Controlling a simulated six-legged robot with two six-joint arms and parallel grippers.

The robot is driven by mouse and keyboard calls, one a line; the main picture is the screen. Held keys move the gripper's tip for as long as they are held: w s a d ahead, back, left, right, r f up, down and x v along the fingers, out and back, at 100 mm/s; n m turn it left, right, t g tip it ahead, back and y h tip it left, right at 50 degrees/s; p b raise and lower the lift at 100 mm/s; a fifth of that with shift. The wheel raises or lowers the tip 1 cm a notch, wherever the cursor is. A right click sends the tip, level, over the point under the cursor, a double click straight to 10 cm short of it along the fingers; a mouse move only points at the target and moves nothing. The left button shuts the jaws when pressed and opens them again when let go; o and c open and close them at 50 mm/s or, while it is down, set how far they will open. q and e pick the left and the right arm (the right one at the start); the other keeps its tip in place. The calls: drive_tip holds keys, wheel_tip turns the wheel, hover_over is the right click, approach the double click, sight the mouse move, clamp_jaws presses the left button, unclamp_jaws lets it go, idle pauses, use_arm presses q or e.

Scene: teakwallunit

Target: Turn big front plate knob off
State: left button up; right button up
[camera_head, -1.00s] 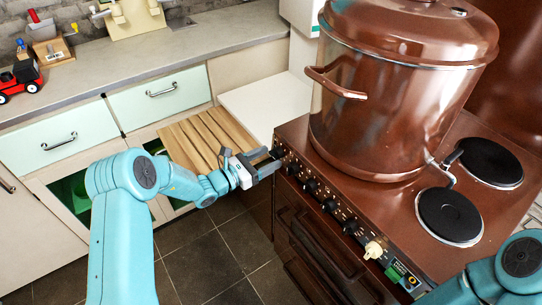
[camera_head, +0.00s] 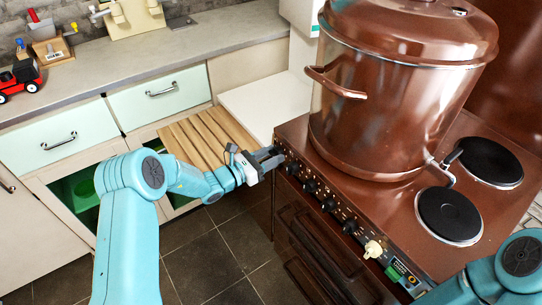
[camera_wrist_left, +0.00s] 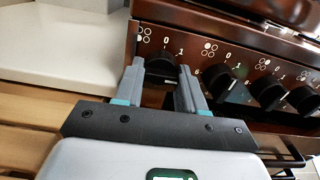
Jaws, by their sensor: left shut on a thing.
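The brown stove (camera_head: 300,132) has a row of black knobs along its front panel. In the left wrist view, my left gripper (camera_wrist_left: 162,85) is shut on the leftmost black knob (camera_wrist_left: 159,64), with one finger on each side of it. That knob has 0 and 1 marks and a plate symbol above it. In the head view my left gripper (camera_head: 268,157) reaches the left end of the panel, and its fingers hide the knob there. Part of my right arm shows at the lower right; its gripper is out of view.
A large brown pot (camera_head: 400,95) stands on the stove beside two black plates (camera_head: 449,216). More knobs (camera_wrist_left: 224,84) lie to the right of the gripped one. A wooden slatted board (camera_head: 198,142) and a white surface (camera_head: 262,103) lie left of the stove.

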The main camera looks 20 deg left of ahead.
use_arm(q)
drive_tip(key=n+p, duration=0.2)
drive_tip(key=n, duration=1.5)
drive_tip(key=shift+s+d+p, duration=0.1)
drive_tip(key=shift+p, duration=0.2)
drive_tip(key=shift+n, duration=0.4)
drive_tip(key=o, duration=1)
drive_tip(key=shift+r, duration=0.1)
drive_tip(key=shift+o, duration=0.2)
drive_tip(key=v, duration=1.6)
drive_tip(key=shift+b, duration=0.3)
drive_tip(key=shift+s, duration=0.1)
